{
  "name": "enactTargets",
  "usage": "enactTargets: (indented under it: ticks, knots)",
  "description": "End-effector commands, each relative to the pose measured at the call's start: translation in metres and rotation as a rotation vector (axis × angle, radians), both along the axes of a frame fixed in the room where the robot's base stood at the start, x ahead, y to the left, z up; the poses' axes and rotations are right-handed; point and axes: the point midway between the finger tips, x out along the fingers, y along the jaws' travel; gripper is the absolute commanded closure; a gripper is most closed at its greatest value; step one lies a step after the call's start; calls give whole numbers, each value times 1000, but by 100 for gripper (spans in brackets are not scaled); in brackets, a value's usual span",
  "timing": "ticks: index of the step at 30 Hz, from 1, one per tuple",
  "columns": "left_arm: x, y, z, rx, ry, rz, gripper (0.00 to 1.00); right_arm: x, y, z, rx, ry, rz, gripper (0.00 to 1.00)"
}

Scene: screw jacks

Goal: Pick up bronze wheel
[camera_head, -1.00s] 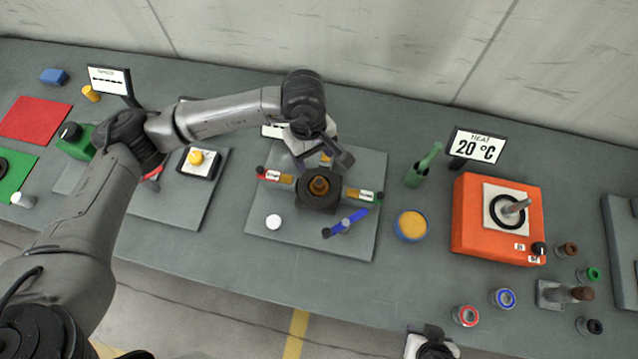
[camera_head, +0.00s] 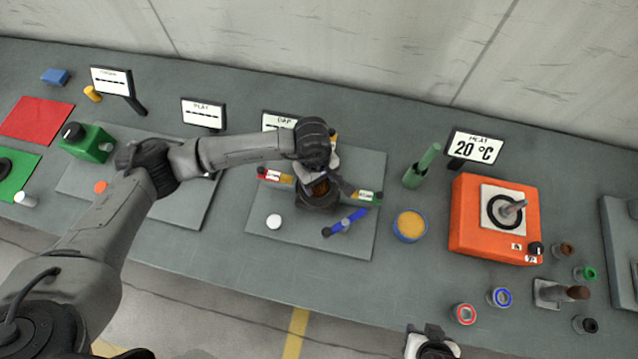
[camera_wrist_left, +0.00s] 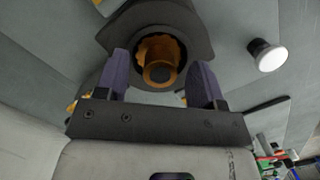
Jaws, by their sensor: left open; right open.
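The bronze wheel (camera_head: 320,188) sits in the dark round housing (camera_head: 317,204) on the middle grey plate; I take the ring-shaped bronze part to be it. In the left wrist view the bronze wheel (camera_wrist_left: 159,62) shows inside the dark housing (camera_wrist_left: 150,20), with a round post in its middle. My left gripper (camera_head: 318,176) is above the housing and partly hides it. Its two purple-grey fingers (camera_wrist_left: 160,78) are apart, one on each side of the bronze part; contact cannot be told. My right gripper (camera_head: 432,340) is partly visible at the bottom edge, away from the wheel.
Red and green labelled blocks flank the housing. A blue lever (camera_head: 345,222) and a white knob (camera_head: 273,222) are on the same plate. A blue-rimmed cup (camera_head: 410,225), green holder (camera_head: 420,168) and orange heater (camera_head: 466,235) stand to the right. The front table strip is mostly clear.

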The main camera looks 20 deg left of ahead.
Motion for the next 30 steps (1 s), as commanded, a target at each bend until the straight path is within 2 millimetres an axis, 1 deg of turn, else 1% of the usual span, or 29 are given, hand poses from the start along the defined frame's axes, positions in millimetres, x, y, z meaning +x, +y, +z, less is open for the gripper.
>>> enactTargets:
  ticks: [3, 9, 27, 29, 30]
  knots:
    - [-1, 0, -4, 0, 1, 0, 37, 0, 1, 0, 3, 0, -2, 57]
    - [0, 0, -3, 1, 1, 0, 38, 0, 2, 0, 5, 0, -3, 57]
    - [0, 0, -3, 0, 0, 0, 96, 0, -1, 0, -5, 0, 4, 57]
    - [0, 0, -3, 0, 0, 0, 100, 0, -1, 0, -6, 0, 4, 57]
    - [0, 0, -2, -1, -1, 0, 100, 0, -2, 0, -6, 0, 4, 57]
